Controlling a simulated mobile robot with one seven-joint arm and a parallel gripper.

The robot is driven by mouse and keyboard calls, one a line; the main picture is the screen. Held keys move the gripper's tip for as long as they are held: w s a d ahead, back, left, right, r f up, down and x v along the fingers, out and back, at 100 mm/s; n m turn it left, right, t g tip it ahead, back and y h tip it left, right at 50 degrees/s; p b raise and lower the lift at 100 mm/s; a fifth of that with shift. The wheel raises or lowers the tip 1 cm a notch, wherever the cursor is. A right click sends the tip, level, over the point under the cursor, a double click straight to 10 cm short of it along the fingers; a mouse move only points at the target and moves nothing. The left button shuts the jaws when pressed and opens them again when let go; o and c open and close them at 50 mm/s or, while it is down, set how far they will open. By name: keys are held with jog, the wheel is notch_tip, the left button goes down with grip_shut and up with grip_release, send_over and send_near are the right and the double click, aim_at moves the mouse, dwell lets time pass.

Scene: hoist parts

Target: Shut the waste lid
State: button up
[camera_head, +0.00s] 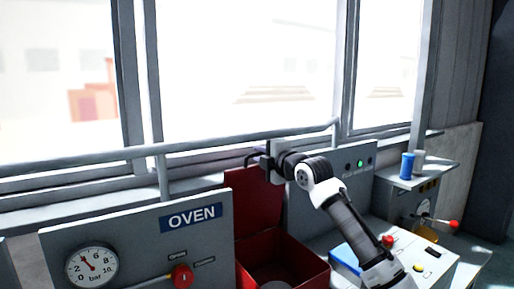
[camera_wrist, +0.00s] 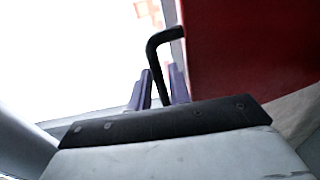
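The waste lid (camera_head: 254,205) is a red panel standing upright, open, at the back of the red waste bin (camera_head: 312,272). Its red face also fills the upper right of the wrist view (camera_wrist: 245,45). A black bent handle (camera_wrist: 152,48) sticks out at the lid's edge; in the head view it shows at the lid's top (camera_head: 252,155). My gripper (camera_wrist: 160,88) is at this handle, with one purple finger close on each side and the bar between them. The fingers look shut on it. In the head view my wrist hides part of the handle area.
An oven panel (camera_head: 140,240) with a gauge (camera_head: 91,267) and red knob (camera_head: 181,276) stands left of the bin. A grey rail (camera_head: 240,136) runs behind, below the windows. A blue cup (camera_head: 407,165) stands on a shelf at right, above a red-tipped lever (camera_head: 453,224).

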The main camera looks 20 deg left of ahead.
jog(key=shift+x, duration=1.25)
jog(key=shift+d, duration=0.1)
grip_shut()
